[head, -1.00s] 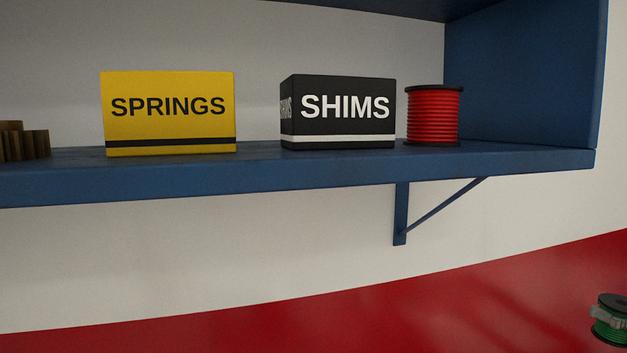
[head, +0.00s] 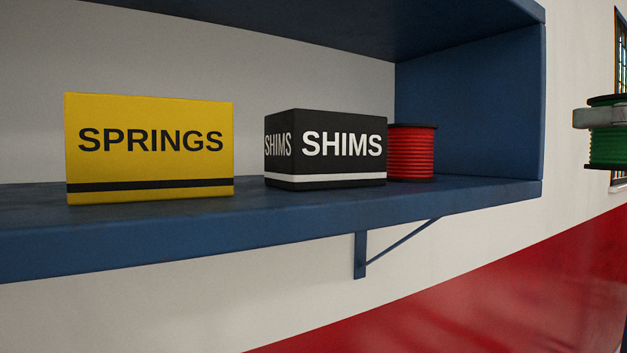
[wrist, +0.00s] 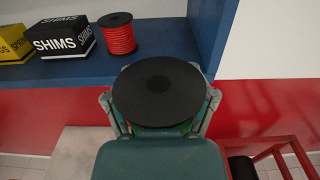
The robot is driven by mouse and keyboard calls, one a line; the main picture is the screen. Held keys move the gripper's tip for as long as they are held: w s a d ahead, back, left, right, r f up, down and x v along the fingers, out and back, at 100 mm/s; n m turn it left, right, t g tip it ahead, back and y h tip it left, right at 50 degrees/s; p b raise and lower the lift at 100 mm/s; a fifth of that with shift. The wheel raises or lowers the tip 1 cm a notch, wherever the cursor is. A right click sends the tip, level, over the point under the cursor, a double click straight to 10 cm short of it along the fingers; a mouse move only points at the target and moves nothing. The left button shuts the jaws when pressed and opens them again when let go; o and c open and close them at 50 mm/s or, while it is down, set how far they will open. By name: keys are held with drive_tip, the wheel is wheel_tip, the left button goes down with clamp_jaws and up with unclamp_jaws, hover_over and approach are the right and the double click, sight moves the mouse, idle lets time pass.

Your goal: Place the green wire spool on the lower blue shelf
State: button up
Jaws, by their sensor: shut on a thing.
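The green wire spool (head: 607,146) has black end discs and shows at the right edge of the head view, partly cut off. My gripper (head: 600,118) is shut on it, with a grey finger across its side. In the wrist view the spool's black top disc (wrist: 158,91) faces the camera between the fingers and hides most of the green wire. The spool is upright, held in the air to the right of the blue shelf (head: 300,215). In the wrist view the shelf (wrist: 95,70) lies beyond the spool.
On the shelf stand a yellow SPRINGS box (head: 150,148), a black SHIMS box (head: 326,148) and a red spool (head: 411,153) near the blue end panel (head: 470,115). A blue upper board (head: 330,25) is overhead. A strip along the shelf's front is bare. A red frame (wrist: 275,150) stands lower right.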

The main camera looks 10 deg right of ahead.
drive_tip(key=shift+w+d, duration=0.1)
drive_tip(key=shift+w, duration=0.35)
drive_tip(key=x, duration=1.2)
drive_tip(key=shift+w+d+f, duration=0.1)
drive_tip(key=shift+w+d, duration=0.15)
drive_tip(key=shift+w, duration=0.25)
drive_tip(key=x, duration=0.3)
drive_tip(key=shift+w+a, duration=0.25)
drive_tip(key=shift+a, duration=0.25)
drive_tip(key=shift+w+a+f, duration=0.1)
drive_tip(key=shift+w+f, duration=0.15)
drive_tip(key=shift+f, duration=0.05)
drive_tip(key=shift+s+d+f, duration=0.1)
drive_tip(key=shift+d+f, duration=0.15)
drive_tip(key=shift+f, duration=0.2)
drive_tip(key=shift+f, duration=0.1)
drive_tip(key=o, duration=1.3)
